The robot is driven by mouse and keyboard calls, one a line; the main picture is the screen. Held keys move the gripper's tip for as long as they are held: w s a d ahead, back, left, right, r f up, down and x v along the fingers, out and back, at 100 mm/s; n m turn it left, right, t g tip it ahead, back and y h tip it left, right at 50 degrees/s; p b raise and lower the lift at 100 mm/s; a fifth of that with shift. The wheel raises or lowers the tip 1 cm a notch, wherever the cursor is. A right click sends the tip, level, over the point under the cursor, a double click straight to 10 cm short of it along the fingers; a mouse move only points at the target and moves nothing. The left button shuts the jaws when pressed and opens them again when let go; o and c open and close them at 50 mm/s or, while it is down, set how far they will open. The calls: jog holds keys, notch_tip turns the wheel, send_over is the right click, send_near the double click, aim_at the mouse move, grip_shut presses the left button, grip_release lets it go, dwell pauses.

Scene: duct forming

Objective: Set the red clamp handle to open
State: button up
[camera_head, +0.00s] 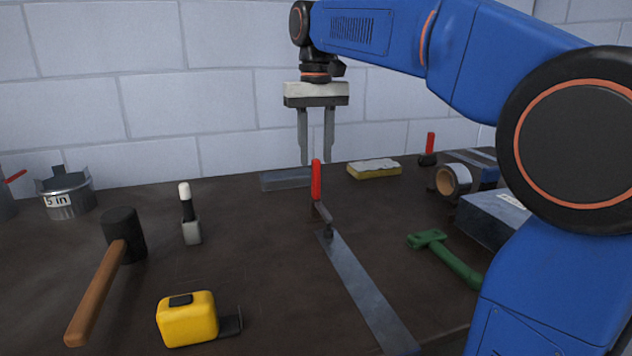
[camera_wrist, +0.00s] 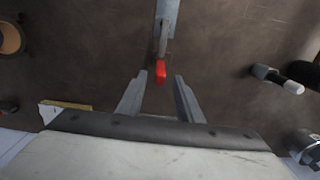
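The red clamp handle (camera_head: 316,180) stands upright on its dark clamp (camera_head: 325,220) near the middle of the bench, at the far end of a flat metal strip (camera_head: 365,290). Whether the fingers touch the handle cannot be told.
A mallet (camera_head: 118,245), a brush (camera_head: 190,215) and a yellow tape measure (camera_head: 188,318) lie left. A yellow sponge-like block (camera_head: 375,168), a tape roll (camera_head: 453,180), a grey-blue box (camera_head: 495,218) and a green tool (camera_head: 445,256) lie right.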

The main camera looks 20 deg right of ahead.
aim_at(316, 199)
notch_tip(316, 199, down, 8)
jog(key=shift+r, duration=0.2)
grip_shut()
